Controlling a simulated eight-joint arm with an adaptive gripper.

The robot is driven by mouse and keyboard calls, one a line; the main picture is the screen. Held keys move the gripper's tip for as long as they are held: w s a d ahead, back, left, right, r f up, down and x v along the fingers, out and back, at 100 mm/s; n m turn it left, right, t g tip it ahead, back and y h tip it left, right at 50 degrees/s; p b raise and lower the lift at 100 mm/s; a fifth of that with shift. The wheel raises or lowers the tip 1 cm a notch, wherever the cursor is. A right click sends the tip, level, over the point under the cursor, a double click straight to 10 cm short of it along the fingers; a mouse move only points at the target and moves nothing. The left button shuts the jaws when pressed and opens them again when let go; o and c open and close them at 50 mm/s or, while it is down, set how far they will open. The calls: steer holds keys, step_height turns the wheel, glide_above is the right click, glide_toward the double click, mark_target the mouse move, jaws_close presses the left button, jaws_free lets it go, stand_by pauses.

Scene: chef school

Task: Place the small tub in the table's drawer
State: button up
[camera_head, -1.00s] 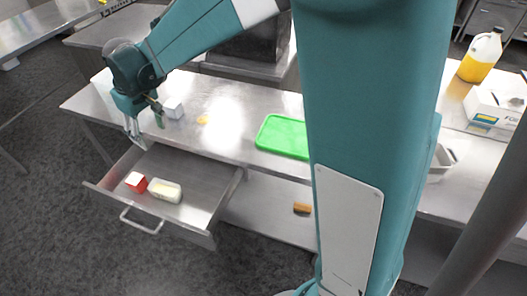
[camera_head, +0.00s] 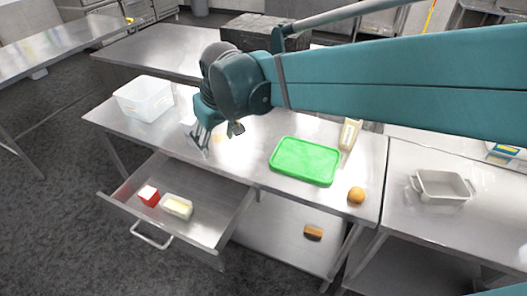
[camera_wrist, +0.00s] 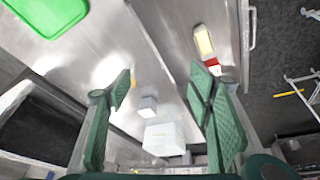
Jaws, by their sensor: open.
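A small pale box-shaped tub (camera_head: 188,123) stands on the steel table (camera_head: 245,165), partly hidden behind my gripper (camera_head: 202,140) in the head view. In the wrist view the small tub (camera_wrist: 148,106) shows between my spread fingers, apart from them. My gripper (camera_wrist: 163,92) is open and empty, pointing down over the table. The table's drawer (camera_head: 200,225) is pulled out below the front edge. It holds a red-and-white box (camera_head: 149,196) and a cream-coloured block-like item (camera_head: 177,207), side by side.
A larger translucent tub (camera_head: 145,98) stands at the table's back left. The drawer's front part is bare.

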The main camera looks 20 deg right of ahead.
steer(key=s+d+f+m+t, duration=0.1)
steer(key=s+d, duration=0.5)
steer(key=s, duration=0.2)
steer(key=s+d+f+m+t, duration=0.1)
steer(key=s+d+m+t, duration=0.1)
steer(key=s+d, duration=0.4)
steer(key=s, duration=0.3)
steer(key=shift+s+d+m+h, duration=0.15)
steer(key=shift+s+m+h, duration=0.15)
steer(key=shift+h, duration=0.1)
